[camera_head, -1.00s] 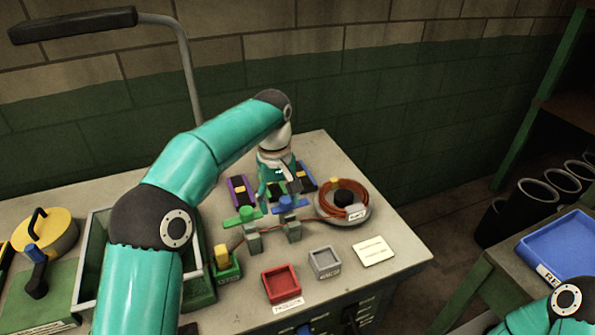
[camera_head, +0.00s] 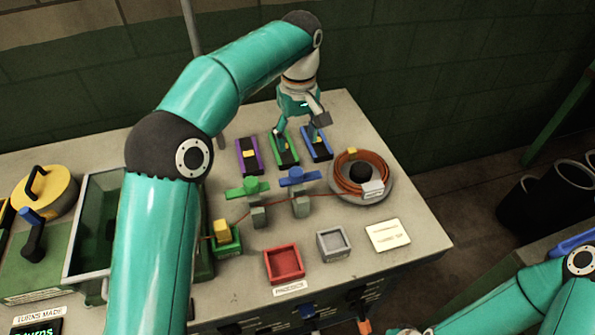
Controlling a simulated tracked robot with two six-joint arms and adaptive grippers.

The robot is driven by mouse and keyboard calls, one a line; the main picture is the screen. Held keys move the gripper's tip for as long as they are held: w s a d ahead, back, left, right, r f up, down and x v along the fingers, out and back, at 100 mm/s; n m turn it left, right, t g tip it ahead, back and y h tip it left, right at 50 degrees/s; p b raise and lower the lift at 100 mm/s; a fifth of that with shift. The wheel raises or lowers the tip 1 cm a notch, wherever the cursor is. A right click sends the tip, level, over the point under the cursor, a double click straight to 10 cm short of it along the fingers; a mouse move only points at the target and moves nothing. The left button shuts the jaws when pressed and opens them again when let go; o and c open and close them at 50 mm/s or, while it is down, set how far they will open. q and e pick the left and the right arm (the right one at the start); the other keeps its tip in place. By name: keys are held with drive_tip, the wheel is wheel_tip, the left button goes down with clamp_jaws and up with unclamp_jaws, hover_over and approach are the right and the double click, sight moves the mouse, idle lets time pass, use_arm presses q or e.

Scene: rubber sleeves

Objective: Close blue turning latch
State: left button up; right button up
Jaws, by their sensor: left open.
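The blue turning latch (camera_head: 299,177) is a blue bar with a raised knob on a grey post. Its bar lies roughly left to right. A matching green turning latch (camera_head: 247,188) stands to its left. My left gripper (camera_head: 298,133) is open and points down behind the blue latch, over the green slider (camera_head: 284,151) and the blue slider (camera_head: 317,144). I see nothing between its fingers, and it is apart from the blue latch. My right arm shows at the lower right, but its gripper is not visible.
A coiled orange cable (camera_head: 362,173) lies right of the blue latch. A purple slider (camera_head: 248,156) is at the back left. A red tray (camera_head: 283,264), a grey tray (camera_head: 333,243) and a white card (camera_head: 388,235) lie in front. A green bin (camera_head: 92,222) stands left.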

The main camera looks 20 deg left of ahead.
sight(297, 170)
use_arm(q)
wheel_tip(297, 170, down, 11)
drive_tip(key=shift+a+r, duration=0.1)
drive_tip(key=shift+r, duration=0.05)
drive_tip(key=c, duration=1.1)
